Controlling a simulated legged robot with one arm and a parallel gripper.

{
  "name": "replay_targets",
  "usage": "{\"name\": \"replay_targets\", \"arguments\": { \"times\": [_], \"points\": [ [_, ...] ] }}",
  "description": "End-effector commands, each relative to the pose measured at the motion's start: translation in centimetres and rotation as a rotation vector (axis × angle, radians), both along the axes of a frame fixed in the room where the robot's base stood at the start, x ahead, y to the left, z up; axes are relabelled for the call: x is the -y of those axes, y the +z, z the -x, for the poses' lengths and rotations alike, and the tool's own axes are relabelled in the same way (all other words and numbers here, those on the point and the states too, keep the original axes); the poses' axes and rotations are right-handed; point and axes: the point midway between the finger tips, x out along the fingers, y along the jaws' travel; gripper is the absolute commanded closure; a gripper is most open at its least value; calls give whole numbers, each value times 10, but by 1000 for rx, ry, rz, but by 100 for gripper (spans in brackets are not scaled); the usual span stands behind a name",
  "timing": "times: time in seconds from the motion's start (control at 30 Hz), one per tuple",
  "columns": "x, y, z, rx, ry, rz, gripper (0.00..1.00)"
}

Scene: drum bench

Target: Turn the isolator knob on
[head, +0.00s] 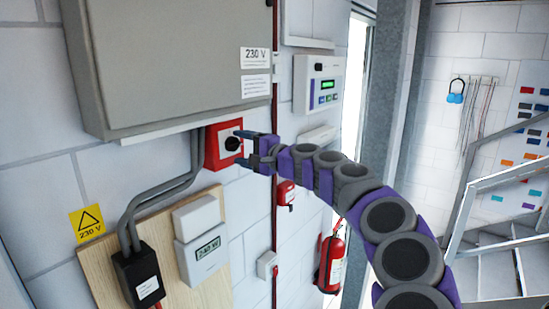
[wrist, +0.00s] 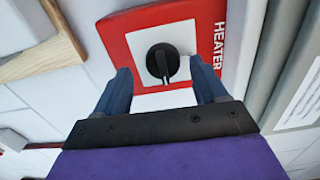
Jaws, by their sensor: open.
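The isolator is a red box (head: 212,150) with a white face and a black rotary knob (head: 232,144), mounted on the wall under a grey cabinet. In the wrist view the red box (wrist: 118,40) carries the word HEATER, and the black knob (wrist: 162,62) sits in the middle of its white plate. My gripper (head: 243,147) is open in front of the box. In the wrist view its two blue fingers (wrist: 160,90) stand on either side of the knob, with visible gaps. Whether they reach its depth I cannot tell.
The grey cabinet (head: 175,60) is directly above. Grey conduits (head: 165,190) run left of the isolator to a black box (head: 138,278). A wooden board (head: 100,262) holds a white meter (head: 203,255). A fire extinguisher (head: 332,262) hangs to the right.

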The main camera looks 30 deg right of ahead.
Motion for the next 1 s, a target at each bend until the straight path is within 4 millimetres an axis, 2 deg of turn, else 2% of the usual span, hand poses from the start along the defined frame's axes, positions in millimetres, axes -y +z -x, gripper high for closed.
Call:
{"name": "replay_targets", "arguments": {
  "times": [0.4,0.6,0.8,1.0],
  "points": [
    [38,-1,86,5,-6,-3,29],
    [51,-2,121,3,-7,-4,29],
    [57,-1,139,2,-5,-2,29],
    [58,-1,144,1,-2,-3,29]
  ]
}}
